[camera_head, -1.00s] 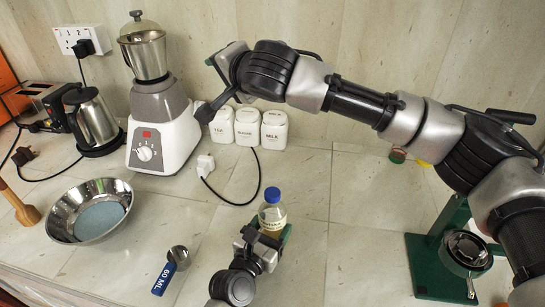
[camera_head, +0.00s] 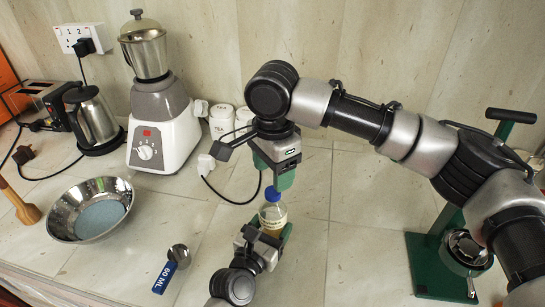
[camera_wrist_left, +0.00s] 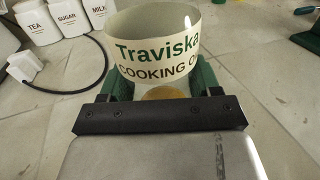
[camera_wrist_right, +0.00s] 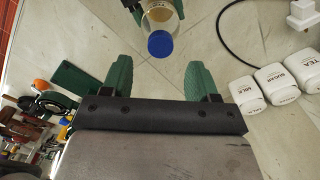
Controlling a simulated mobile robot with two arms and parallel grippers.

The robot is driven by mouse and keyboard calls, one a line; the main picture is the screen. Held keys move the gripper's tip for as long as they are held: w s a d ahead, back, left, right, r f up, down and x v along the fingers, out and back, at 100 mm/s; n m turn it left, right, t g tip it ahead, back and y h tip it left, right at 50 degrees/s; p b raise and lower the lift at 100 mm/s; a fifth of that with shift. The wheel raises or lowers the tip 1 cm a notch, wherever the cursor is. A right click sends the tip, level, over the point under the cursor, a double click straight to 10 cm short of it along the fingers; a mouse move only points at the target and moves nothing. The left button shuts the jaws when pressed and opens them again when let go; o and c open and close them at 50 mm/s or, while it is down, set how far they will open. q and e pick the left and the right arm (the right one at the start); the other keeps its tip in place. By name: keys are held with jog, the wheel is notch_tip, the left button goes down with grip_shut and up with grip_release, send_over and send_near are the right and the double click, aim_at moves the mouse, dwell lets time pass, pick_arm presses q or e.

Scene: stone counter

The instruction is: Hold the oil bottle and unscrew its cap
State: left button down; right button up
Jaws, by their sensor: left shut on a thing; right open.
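The oil bottle (camera_head: 272,214) stands upright on the counter with its blue cap (camera_head: 272,194) on top. My left gripper (camera_head: 268,238) is shut around the bottle's lower part. In the left wrist view the bottle's label (camera_wrist_left: 155,55) reads Traviska cooking oil, between the green fingers. My right gripper (camera_head: 275,176) is open, pointing down just above the cap. In the right wrist view the blue cap (camera_wrist_right: 160,43) lies ahead of the green fingertips (camera_wrist_right: 160,72), with nothing between them.
A mixer grinder (camera_head: 160,110), steel kettle (camera_head: 92,120) and steel bowl (camera_head: 92,210) stand to the left. A measuring spoon (camera_head: 172,268) lies left of the bottle. White canisters (camera_head: 222,120) stand behind. A green stand (camera_head: 435,260) is at the right.

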aim_at(273, 193)
jog(key=shift+f, duration=2.6)
jog(key=c, duration=1)
